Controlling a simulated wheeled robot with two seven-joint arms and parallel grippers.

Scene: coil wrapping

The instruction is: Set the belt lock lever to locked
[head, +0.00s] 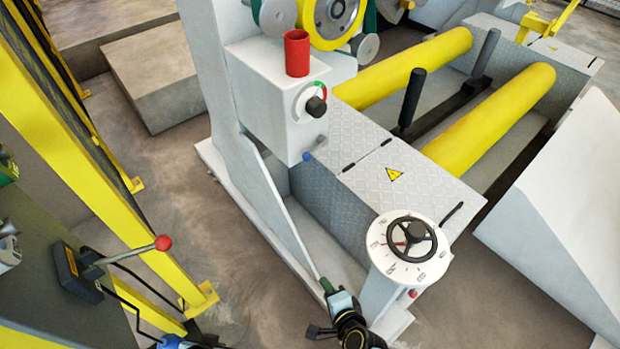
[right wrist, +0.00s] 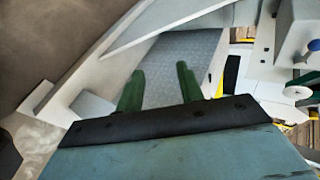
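No lever carries a readable belt lock label. One candidate is a short lever with a blue ball (head: 307,156), low on the white control box (head: 285,95); another is a black knob (head: 316,107) beside a red-green dial. A red-knobbed lever (head: 163,243) stands on a dark box at the left. My right gripper (head: 326,286) is low in the head view, beside the white frame and apart from these controls. The right wrist view shows its two green fingers (right wrist: 158,86) spread, with nothing between them. My left gripper's fingers do not show.
A round dial with a black handwheel (head: 411,240) stands right of my right gripper. Yellow rollers (head: 490,118) lie behind a checkered plate (head: 400,180). A yellow fence (head: 80,140) runs along the left. Bare floor (head: 185,200) lies between fence and machine.

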